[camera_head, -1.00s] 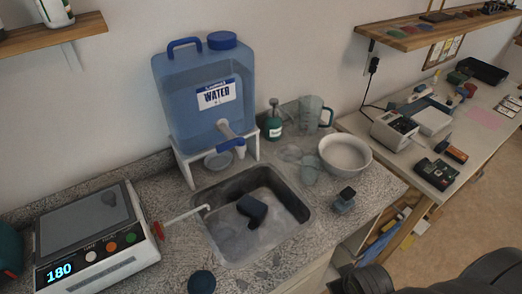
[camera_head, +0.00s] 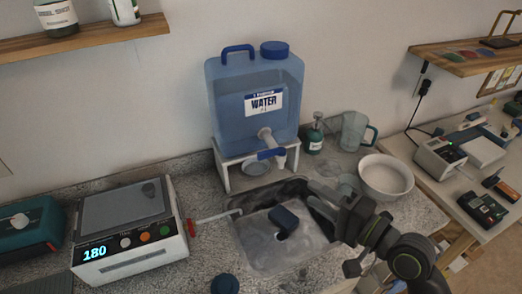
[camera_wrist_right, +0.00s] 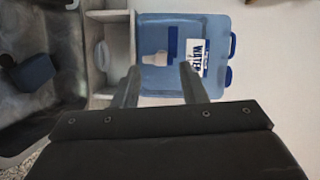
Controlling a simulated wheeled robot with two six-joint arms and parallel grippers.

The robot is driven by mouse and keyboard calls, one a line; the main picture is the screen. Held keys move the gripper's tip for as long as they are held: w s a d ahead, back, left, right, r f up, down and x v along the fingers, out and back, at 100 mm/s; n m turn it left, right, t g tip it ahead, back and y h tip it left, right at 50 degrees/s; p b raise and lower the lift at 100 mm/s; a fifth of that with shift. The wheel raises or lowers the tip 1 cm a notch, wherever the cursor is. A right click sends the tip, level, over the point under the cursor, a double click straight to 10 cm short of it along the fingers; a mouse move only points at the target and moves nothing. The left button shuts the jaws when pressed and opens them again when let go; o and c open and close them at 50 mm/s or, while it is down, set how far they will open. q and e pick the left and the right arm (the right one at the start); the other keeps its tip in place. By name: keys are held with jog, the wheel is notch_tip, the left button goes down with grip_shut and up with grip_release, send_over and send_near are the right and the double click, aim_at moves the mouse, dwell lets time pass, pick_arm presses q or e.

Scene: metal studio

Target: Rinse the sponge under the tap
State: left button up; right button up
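The sponge, a dark blue block (camera_head: 284,222), lies in the grey sink basin (camera_head: 262,262). It also shows at the left of the right wrist view (camera_wrist_right: 35,72). A blue water jug (camera_head: 255,95) stands on a white stand behind the sink. Its white tap with a blue lever (camera_head: 271,153) points down toward the sink's back edge. A thin white spout with a red handle (camera_head: 217,216) reaches in from the left. My right gripper (camera_head: 315,194) is over the sink's right side, open and empty, apart from the sponge. My left gripper is out of view.
A device reading 180 (camera_head: 125,235) stands left of the sink. A white bowl (camera_head: 386,178), a clear jug (camera_head: 353,132) and a green bottle (camera_head: 315,135) stand behind and right. A dark round object (camera_head: 224,284) sits at the counter front.

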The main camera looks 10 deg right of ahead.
aim_at(266, 156)
jog(key=shift+m+t+y, duration=0.3)
jog(key=shift+m, duration=0.1)
jog(key=p+x, duration=0.1)
jog(key=x, duration=0.5)
jog(key=r+p+x, duration=0.1)
jog(key=x, duration=0.4)
jog(key=p+x, duration=0.1)
jog(key=x, duration=0.5)
jog(key=shift+w+a+r+p, duration=0.2)
jog(key=shift+w+p, duration=0.1)
jog(key=shift+w, duration=0.05)
grip_shut()
